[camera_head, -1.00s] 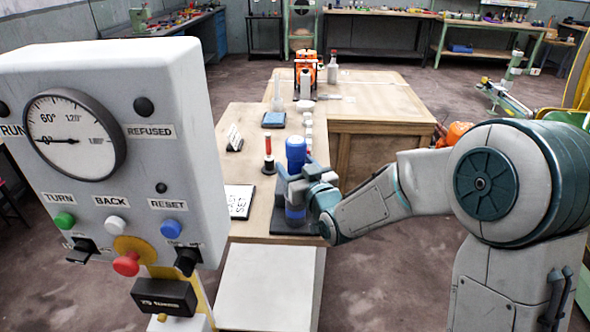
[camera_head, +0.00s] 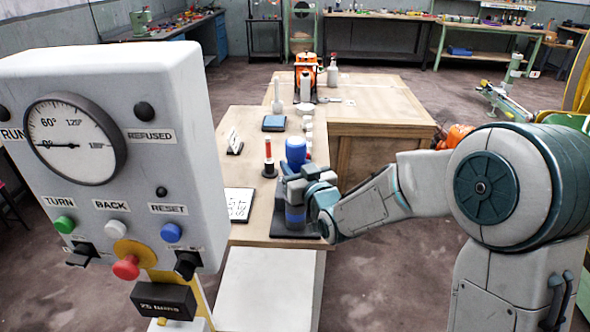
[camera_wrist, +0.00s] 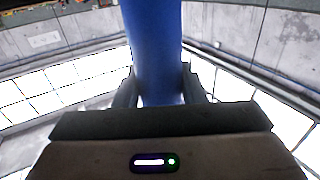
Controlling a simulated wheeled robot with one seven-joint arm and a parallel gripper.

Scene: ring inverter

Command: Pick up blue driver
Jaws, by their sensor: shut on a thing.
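The blue driver (camera_head: 295,152) stands upright at the near end of the wooden bench, its blue top showing above my gripper and a darker blue part below it. My gripper (camera_head: 296,190) is shut around its middle. In the wrist view the blue driver (camera_wrist: 152,45) runs up between the two dark fingers, and my gripper (camera_wrist: 160,92) has one finger on each side of it. A dark base (camera_head: 293,228) lies under the driver. Whether the driver's lower end touches the base is hard to tell.
A red-handled tool (camera_head: 268,158) stands on the bench left of the driver, with a white printed card (camera_head: 238,204) nearer. A grey control panel (camera_head: 120,150) with a dial fills the left. An orange device (camera_head: 306,75) stands farther back. The side bench top (camera_head: 375,100) is mostly clear.

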